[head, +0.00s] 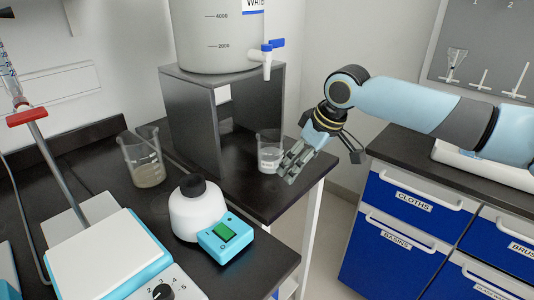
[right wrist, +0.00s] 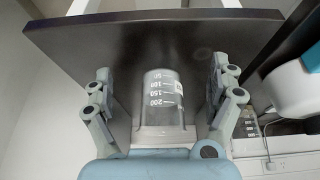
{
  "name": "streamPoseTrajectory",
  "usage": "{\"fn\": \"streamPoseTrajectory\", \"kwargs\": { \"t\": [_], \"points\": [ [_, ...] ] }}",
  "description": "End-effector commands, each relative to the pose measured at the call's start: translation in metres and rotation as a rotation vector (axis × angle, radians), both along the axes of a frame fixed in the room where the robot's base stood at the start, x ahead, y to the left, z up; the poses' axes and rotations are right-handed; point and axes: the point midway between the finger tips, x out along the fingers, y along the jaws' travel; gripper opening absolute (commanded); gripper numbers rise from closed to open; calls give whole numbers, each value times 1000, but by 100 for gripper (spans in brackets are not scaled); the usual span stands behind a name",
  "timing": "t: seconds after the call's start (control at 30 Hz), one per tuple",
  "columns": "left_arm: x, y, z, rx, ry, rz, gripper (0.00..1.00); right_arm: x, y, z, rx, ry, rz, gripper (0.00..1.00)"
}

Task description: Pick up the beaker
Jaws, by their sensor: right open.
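A small clear beaker (head: 269,153) with white markings stands on the black bench top, near its right edge and beside the grey metal stand. My right gripper (head: 289,164) is at the right of this beaker, with its fingers pointed toward it. In the right wrist view the beaker (right wrist: 163,96) lies between the two spread fingers, with a gap on either side. The right gripper is open and holds nothing. My left gripper is not in view.
A large water container (head: 215,35) with a blue-handled tap sits on the metal stand (head: 190,110). Blue drawers (head: 400,215) are at the right, across a gap.

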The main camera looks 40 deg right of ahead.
Motion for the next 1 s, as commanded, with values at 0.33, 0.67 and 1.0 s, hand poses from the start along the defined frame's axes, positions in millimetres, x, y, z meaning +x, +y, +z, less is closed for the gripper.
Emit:
{"fn": "streamPoseTrajectory", "kwargs": {
  "t": [0.33,0.67,1.0],
  "points": [
    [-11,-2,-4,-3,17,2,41,42,4,-1,1,-1,-2,91],
    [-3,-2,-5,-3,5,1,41,91,9,0,3,-3,-1,91],
    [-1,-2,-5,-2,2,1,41,92,8,-12,-1,0,1,91]
  ]
}}
